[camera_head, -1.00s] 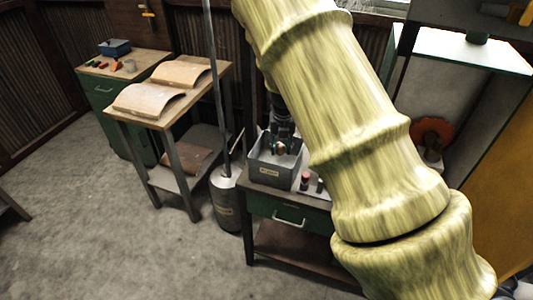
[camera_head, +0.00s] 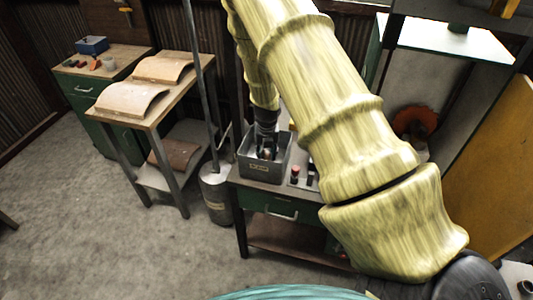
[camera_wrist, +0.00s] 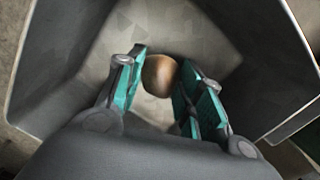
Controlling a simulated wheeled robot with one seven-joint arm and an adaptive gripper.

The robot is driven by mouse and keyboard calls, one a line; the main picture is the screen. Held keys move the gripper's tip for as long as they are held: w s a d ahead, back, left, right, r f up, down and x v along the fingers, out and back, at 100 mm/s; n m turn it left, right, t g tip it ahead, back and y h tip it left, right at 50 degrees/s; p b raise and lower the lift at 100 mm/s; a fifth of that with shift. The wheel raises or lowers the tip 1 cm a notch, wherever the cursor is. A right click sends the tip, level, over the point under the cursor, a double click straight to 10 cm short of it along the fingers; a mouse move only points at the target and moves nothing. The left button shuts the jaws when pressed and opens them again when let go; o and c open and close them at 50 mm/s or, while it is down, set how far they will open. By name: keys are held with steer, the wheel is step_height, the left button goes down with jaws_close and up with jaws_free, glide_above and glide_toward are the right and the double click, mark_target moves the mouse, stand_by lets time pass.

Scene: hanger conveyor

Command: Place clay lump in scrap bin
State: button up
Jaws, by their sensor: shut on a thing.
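The clay lump (camera_wrist: 159,75) is a small, rounded brown piece between the teal-padded fingers of my gripper (camera_wrist: 158,92) in the wrist view. My gripper is shut on it. The grey scrap bin (camera_head: 262,168) stands on a green-drawered bench, with a small unreadable label on its front. In the head view my gripper (camera_head: 267,150) points down inside the bin's opening. In the wrist view the bin's walls (camera_wrist: 65,45) surround the fingers and lump. I cannot tell whether the lump touches the bin floor.
A red-topped small item (camera_head: 295,174) and dark items stand right of the bin on the bench (camera_head: 270,203). A vertical pole with a grey canister (camera_head: 215,190) stands left. A table with curved tan panels (camera_head: 135,98) is farther left. Open floor lies in front.

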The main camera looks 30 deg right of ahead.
mark_target(266, 155)
steer(key=shift+w+d+f, duration=0.1)
steer(key=shift+f, duration=0.75)
steer(key=shift+r, duration=0.1)
steer(key=o, duration=1.1)
steer(key=shift+c, duration=0.2)
step_height(266, 155, up, 12)
steer(key=s+b, duration=0.1)
steer(key=b, duration=0.1)
steer(key=shift+s+a, duration=0.15)
steer(key=shift+a, duration=0.2)
